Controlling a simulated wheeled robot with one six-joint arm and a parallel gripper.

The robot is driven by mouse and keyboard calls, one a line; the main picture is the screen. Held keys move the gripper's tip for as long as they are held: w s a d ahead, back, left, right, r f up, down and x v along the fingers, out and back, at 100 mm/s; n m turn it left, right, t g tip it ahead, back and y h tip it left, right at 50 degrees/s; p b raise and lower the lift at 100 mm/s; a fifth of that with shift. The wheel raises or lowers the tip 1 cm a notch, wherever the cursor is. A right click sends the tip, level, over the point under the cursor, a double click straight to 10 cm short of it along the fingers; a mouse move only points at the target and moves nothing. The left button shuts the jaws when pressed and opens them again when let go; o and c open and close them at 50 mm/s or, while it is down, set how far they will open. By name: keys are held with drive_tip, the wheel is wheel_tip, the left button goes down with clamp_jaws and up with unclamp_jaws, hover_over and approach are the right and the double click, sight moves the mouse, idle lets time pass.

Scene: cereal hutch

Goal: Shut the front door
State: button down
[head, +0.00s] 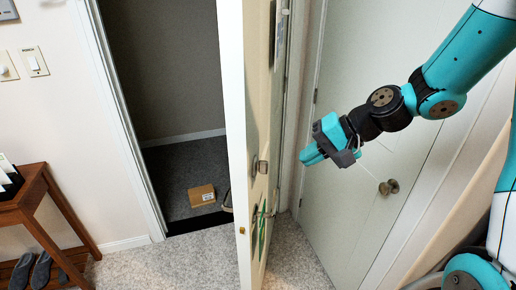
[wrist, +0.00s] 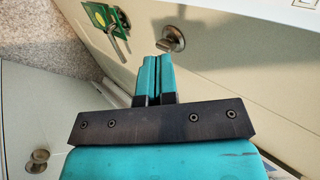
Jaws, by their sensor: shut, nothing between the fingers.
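The front door (head: 257,120) stands open, swung into the room and seen nearly edge-on in the head view. The doorway (head: 165,70) to its left is uncovered. A metal knob (head: 262,167) is on the door's right-hand face, with a green hanging item (head: 262,235) below it. In the wrist view the door's face (wrist: 235,70) fills the upper right, with its knob (wrist: 173,38) just beyond my fingertips. My gripper (head: 308,157) is shut and empty, to the right of the door in the head view. It also shows in the wrist view (wrist: 153,62). Whether it touches the door is unclear.
A closed pale door (head: 360,140) with a knob (head: 389,187) stands on the right, behind my arm. A cardboard box (head: 202,195) lies on the floor beyond the doorway. A wooden table (head: 25,205) with shoes below stands at left. Speckled floor is clear before the doorway.

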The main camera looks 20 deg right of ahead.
sight(248, 178)
drive_tip(key=p+x, duration=0.1)
drive_tip(key=x, duration=0.2)
drive_tip(key=r+p+x, duration=0.1)
drive_tip(key=x, duration=0.3)
drive_tip(key=a+p+x, duration=0.1)
drive_tip(key=x, duration=0.3)
drive_tip(key=shift+w+a+r+p, duration=0.1)
drive_tip(key=shift+w+a+p, duration=0.2)
drive_tip(key=shift+w, duration=0.15)
drive_tip(key=shift+w+a, duration=0.4)
drive_tip(key=shift+a, duration=0.2)
drive_tip(key=shift+a, duration=0.1)
